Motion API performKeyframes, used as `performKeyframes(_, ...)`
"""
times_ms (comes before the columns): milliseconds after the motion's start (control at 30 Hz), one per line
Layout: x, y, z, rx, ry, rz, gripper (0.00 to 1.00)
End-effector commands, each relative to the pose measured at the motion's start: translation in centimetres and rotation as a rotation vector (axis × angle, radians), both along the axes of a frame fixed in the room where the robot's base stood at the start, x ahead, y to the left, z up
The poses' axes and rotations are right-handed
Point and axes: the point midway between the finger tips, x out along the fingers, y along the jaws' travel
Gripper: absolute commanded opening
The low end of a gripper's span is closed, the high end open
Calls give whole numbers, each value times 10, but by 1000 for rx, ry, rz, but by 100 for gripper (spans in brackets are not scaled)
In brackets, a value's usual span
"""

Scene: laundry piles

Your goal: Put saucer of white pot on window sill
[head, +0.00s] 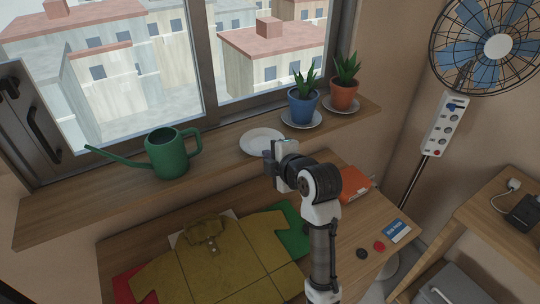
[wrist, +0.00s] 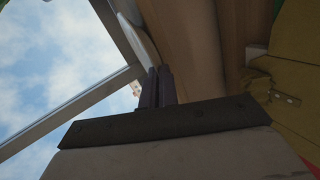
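A white saucer (head: 262,140) is at the front of the wooden window sill (head: 215,150), between the watering can and the blue pot. In the wrist view the saucer (wrist: 138,34) shows nearly edge-on, its rim running to my fingers. My gripper (head: 270,157) is at the saucer's near right rim; its dark fingers (wrist: 158,86) are close together and look shut on the rim. Whether the saucer rests fully on the sill is unclear. No white pot shows. A blue pot (head: 302,105) and a terracotta pot (head: 344,94), each with a plant, stand on saucers.
A green watering can (head: 167,156) stands left on the sill. Below is a table with a mustard shirt (head: 215,262), green and red cloth, an orange-red box (head: 355,185), a blue-white card (head: 397,230) and small discs. A fan (head: 490,45) stands right.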

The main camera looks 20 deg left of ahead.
Motion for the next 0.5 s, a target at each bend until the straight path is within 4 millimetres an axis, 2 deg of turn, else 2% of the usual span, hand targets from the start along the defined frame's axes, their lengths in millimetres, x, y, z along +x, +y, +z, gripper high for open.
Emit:
performKeyframes(400,0,0,-5,0,-1,0,0)
performKeyframes(500,0,0,-4,0,0,0,15)
